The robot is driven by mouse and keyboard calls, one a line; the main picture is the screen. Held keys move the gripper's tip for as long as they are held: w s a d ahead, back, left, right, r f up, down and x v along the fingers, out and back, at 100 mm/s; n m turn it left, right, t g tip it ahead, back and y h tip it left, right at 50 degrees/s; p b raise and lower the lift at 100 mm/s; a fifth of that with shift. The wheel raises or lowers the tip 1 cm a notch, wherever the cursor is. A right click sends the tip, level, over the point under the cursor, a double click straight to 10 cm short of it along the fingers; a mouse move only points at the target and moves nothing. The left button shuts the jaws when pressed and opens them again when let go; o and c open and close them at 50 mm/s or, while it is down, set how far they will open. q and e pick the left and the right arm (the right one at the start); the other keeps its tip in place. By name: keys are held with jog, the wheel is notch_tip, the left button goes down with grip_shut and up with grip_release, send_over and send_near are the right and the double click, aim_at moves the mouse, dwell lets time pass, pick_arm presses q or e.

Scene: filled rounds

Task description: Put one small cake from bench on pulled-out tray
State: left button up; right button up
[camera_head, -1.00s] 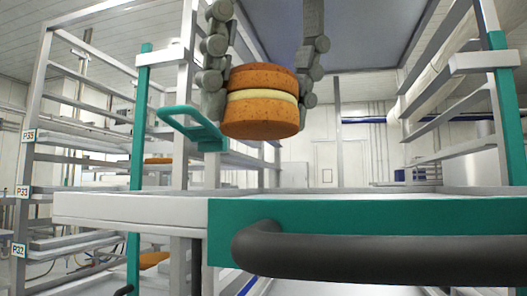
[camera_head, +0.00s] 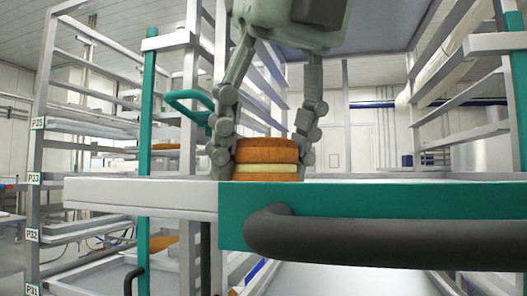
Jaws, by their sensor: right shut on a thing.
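A small filled cake (camera_head: 266,156), orange-brown with a pale cream layer, is between the fingers of my right gripper (camera_head: 264,150). The gripper comes down from above and is shut on the cake's sides. The pulled-out tray (camera_head: 140,192) is seen nearly edge-on, with a white rim and a teal front part. The cake is just behind the tray's front edge, which hides its underside, so I cannot tell whether it touches the tray. My left gripper is not in view, and neither is the bench.
A dark handle (camera_head: 380,243) runs along the tray's teal front. A rack with shelf labels (camera_head: 33,178) stands at the left and holds other cakes (camera_head: 163,243). Teal posts (camera_head: 147,120) and rails flank the tray.

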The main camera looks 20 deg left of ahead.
jog(key=shift+f, duration=0.1)
jog(key=o, duration=0.8)
jog(key=shift+r, duration=0.2)
jog(key=v, duration=1.2)
jog(key=shift+a, duration=0.1)
